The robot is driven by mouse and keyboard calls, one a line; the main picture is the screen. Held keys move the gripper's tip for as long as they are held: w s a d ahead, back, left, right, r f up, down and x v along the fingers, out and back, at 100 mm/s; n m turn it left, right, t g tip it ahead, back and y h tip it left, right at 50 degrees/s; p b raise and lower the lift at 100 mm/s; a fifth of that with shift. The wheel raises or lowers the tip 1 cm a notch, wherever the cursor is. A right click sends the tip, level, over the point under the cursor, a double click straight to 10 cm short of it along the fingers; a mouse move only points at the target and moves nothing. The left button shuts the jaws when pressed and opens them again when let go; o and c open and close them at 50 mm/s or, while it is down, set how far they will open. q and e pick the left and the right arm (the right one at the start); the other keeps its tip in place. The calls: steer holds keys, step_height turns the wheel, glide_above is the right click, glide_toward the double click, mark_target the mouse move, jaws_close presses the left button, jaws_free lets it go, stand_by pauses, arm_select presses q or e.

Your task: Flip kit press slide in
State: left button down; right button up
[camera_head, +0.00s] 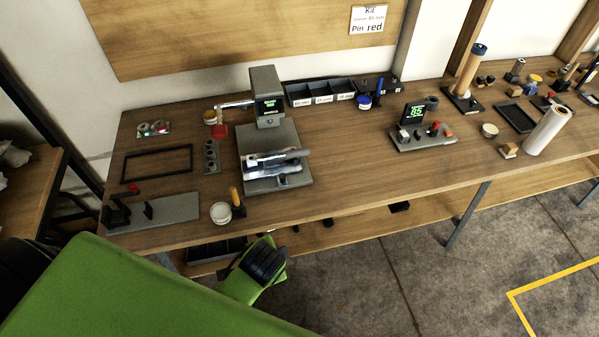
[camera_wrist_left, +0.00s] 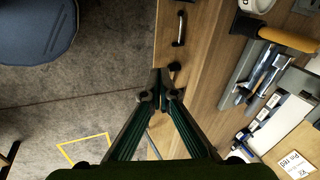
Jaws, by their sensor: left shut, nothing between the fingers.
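A silver metal part (camera_head: 273,163) lies across that plate; the part also shows in the left wrist view (camera_wrist_left: 262,78). My left gripper (camera_head: 268,260) is low in front of the bench's front edge, below and in front of the press. In the left wrist view the fingertips (camera_wrist_left: 160,84) meet, with nothing between them. My right gripper is in neither view. A wall card (camera_head: 369,19) reads "Kit" and "Pin red"; its smaller line is hard to read.
Labelled bins (camera_head: 319,91) stand behind. A display fixture (camera_head: 420,130) stands to the right. The bench front between is clear.

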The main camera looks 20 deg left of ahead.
arm_select(q)
steer(key=w+d+m+t+y, duration=0.1)
steer(key=w+m+t, duration=0.1)
steer(key=w+m, duration=0.4)
steer(key=w+d+r+m+t+y, duration=0.1)
steer(key=w+m+y, duration=0.1)
steer(key=w+m, duration=0.4)
steer(key=w+d+m+t+y, duration=0.1)
steer(key=w+m+t, duration=0.1)
steer(key=w+m, duration=0.4)
steer(key=shift+w+d+r+m+t, duration=0.1)
steer(key=shift+w+d+m+t, duration=0.1)
steer(key=shift+w, duration=0.2)
steer(key=shift+w+d+r+m+t, duration=0.1)
steer(key=shift+w+m, duration=0.1)
steer(key=shift+w, duration=0.15)
steer(key=shift+w+d+r+m+y, duration=0.15)
steer(key=shift+w+m+y, duration=0.15)
steer(key=shift+w+m, duration=0.25)
steer(key=shift+s, duration=0.15)
